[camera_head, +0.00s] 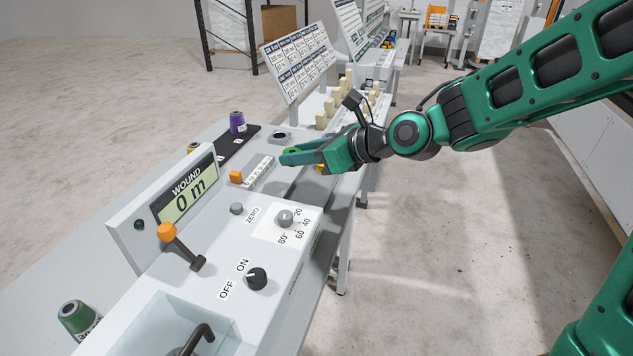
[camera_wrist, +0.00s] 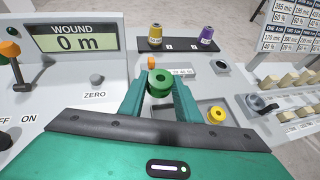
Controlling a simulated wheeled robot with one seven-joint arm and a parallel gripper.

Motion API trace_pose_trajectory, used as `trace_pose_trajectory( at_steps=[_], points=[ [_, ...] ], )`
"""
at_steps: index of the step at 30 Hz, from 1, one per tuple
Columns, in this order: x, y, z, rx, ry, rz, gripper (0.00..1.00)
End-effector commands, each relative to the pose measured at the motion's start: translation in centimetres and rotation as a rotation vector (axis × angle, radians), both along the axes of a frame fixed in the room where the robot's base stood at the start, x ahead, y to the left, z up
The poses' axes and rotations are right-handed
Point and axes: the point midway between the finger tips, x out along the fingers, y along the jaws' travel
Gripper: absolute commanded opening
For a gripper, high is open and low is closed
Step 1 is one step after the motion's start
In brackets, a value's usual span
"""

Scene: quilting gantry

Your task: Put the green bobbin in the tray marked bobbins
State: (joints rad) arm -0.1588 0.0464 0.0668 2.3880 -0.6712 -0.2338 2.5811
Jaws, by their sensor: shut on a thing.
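The green bobbin (camera_wrist: 160,83) is between the fingertips of my gripper (camera_wrist: 160,92), which is shut on it. In the wrist view its top ring and centre hole face the camera. In the head view my gripper (camera_head: 292,156) is over the white console, and only a little of the bobbin (camera_head: 290,151) shows at its tips. I cannot tell how far above the console it is. A yellow bobbin (camera_wrist: 216,114) lies right of my right finger in the wrist view; a bit of it (camera_head: 320,168) shows in the head view. I cannot make out a tray marked bobbins.
A yellow cone (camera_wrist: 155,35) and a purple cone (camera_head: 237,123) stand on a black strip. A green cone (camera_head: 79,318) is at lower left. The console has a display (camera_head: 187,193), an orange-tipped lever (camera_head: 167,232) and knobs (camera_head: 257,279). Cream pegs (camera_head: 330,106) stand beyond my gripper.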

Motion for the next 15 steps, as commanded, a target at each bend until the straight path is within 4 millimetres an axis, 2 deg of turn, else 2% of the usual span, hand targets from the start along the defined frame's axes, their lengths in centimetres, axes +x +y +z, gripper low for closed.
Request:
trace_pose_trajectory(
  at_steps=[1,3,8,11,15],
  points=[
    [-1.0,1.3,-0.5,-0.001,0.002,0.021,0.06],
    [-1.9,2.4,-1.0,-0.001,0.002,0.038,0.06],
    [-3.2,3.9,-1.7,-0.004,-0.001,0.060,0.06],
    [-3.1,3.9,-2.2,-0.005,-0.001,0.064,0.06],
    [-1.5,2.5,-3.5,-0.005,0.003,0.060,0.06]
  ],
)
